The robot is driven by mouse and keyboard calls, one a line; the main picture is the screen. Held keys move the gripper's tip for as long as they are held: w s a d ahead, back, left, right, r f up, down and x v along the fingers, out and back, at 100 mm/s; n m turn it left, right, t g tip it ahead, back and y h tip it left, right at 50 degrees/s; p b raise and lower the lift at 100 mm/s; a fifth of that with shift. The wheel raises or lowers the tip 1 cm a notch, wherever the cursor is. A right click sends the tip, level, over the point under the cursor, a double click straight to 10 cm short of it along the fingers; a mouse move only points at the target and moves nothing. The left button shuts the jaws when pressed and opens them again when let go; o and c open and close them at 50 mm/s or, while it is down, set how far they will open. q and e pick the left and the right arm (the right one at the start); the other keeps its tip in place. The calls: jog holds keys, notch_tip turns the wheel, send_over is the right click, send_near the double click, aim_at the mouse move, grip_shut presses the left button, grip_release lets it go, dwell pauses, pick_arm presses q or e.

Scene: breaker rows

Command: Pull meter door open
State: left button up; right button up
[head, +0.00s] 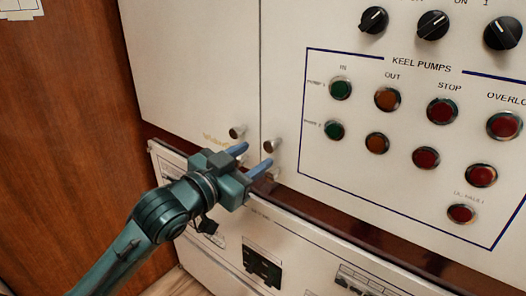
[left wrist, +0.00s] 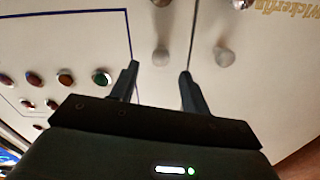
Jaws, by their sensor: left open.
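Two off-white cabinet doors meet at a vertical seam, a left door (head: 195,70) and a right door (head: 285,60) with lights and dials; I cannot tell which is the meter door. Each has a small round metal knob by the seam: the left knob (head: 237,132) and the right knob (head: 270,145). My left gripper (head: 253,157) is open and empty, its blue fingers pointing at the doors just below the knobs. In the left wrist view, turned upside down, the right door's knob (left wrist: 161,57) appears between the fingertips and the left door's knob (left wrist: 224,57) outside them. Contact is not visible.
The right door carries a KEEL PUMPS panel with green, amber and red lights (head: 442,111) and black rotary dials (head: 433,25) above. A lower cabinet panel (head: 300,240) with a black socket (head: 262,262) lies beneath. A brown wooden wall (head: 60,120) stands at the left.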

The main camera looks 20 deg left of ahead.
aim_at(268, 147)
pick_arm(q)
jog(key=shift+x, duration=2.15)
jog(key=shift+c, duration=0.2)
grip_shut()
